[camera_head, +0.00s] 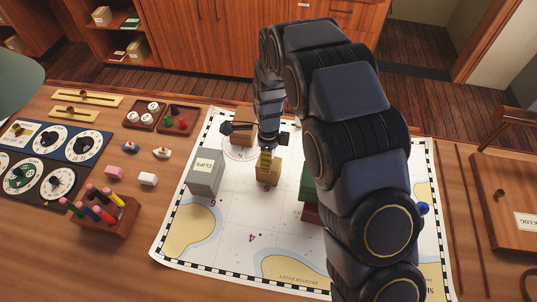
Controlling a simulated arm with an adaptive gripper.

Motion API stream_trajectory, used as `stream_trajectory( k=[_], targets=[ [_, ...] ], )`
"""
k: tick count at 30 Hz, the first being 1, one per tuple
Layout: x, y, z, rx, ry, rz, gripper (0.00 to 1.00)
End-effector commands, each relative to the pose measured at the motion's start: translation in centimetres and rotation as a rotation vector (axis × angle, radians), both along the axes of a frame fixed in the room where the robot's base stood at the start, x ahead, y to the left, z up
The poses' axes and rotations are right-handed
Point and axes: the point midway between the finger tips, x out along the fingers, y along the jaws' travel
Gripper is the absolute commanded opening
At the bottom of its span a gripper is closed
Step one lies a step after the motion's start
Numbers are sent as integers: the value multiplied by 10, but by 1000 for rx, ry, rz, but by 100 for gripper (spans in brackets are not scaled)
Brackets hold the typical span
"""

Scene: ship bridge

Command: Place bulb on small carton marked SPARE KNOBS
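My gripper (267,139) points down over the middle of the chart, with dark parts showing on both sides of it. A small yellow, banded thing (266,161), perhaps the bulb, shows directly below it, at the top of a small tan carton (270,173). I cannot tell whether the gripper grips it or whether it touches the carton. Another tan-brown carton (241,140) stands just behind, partly covered by the gripper. I can read no SPARE KNOBS label on either carton.
A grey CLIPS box (205,174) stands left of the tan carton. Right of it, a green box (307,184) above a red one (311,214) is partly hidden by my arm. A wooden pen holder (104,221) stands farther left. The chart's near-left part (230,235) is clear.

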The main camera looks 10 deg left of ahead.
Motion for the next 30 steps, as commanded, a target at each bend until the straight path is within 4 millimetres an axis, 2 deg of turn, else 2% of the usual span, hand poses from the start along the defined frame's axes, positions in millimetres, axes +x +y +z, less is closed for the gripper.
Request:
stream_trajectory(
  k=[5, 8, 21, 25, 30],
  targets=[
    [0, 0, 2, 1, -1, 0, 51],
    [1, 0, 11, 2, -5, 0, 51],
    [1, 0, 99, 2, -5, -1, 51],
    [1, 0, 115, 1, -3, 0, 51],
    [0, 0, 123, 0, -1, 1, 51]
  ],
)
